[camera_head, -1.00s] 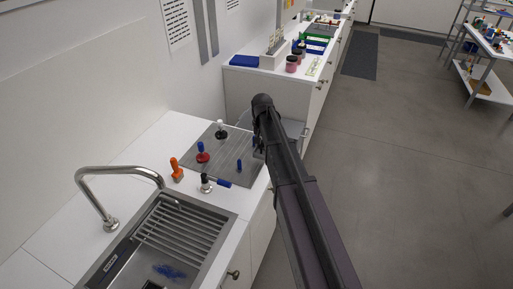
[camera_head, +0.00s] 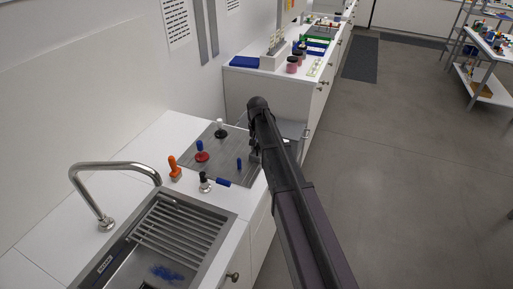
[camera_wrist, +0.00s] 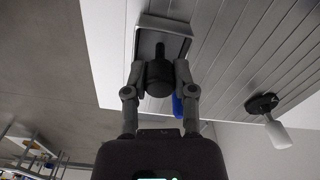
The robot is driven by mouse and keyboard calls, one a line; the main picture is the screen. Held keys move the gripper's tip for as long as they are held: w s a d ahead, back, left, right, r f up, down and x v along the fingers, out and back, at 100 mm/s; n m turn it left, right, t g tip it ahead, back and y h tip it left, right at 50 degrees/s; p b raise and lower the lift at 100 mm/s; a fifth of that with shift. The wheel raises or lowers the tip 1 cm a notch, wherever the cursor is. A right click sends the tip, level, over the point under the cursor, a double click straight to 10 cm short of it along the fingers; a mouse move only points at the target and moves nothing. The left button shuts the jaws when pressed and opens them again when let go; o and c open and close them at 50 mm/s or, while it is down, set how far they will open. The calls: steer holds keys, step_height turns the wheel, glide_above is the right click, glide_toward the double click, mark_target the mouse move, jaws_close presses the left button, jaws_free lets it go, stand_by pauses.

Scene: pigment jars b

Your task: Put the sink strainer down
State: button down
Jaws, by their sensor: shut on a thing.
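In the wrist view my gripper (camera_wrist: 159,76) is shut on a dark, round piece with a thin stem, which I take to be the sink strainer (camera_wrist: 159,79). It is held between the two fingertips, over or against the grey ribbed drainboard (camera_wrist: 225,60); I cannot tell whether it touches. In the head view only a little of my gripper (camera_head: 254,154) shows beside my dark arm, at the drainboard's (camera_head: 222,169) right edge. The strainer is not clearly visible there.
The steel sink (camera_head: 128,270) with a rack (camera_head: 178,232) and tap (camera_head: 104,190) lies at the lower left. On or beside the drainboard stand a red-based piece (camera_head: 202,156), a white-handled one (camera_head: 221,129), an orange one (camera_head: 174,166) and small blue pieces (camera_head: 239,163).

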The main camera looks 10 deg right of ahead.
steer(key=shift+f, duration=0.2)
steer(key=shift+c, duration=2.2)
jaws_free()
steer(key=shift+r, duration=0.15)
step_height(320, 180, up, 12)
steer(key=p, duration=1.2)
steer(key=shift+s, duration=0.15)
steer(key=s+n, duration=0.3)
steer(key=s, duration=2.3)
steer(key=shift+n, duration=0.4)
steer(key=shift+s+a, duration=0.1)
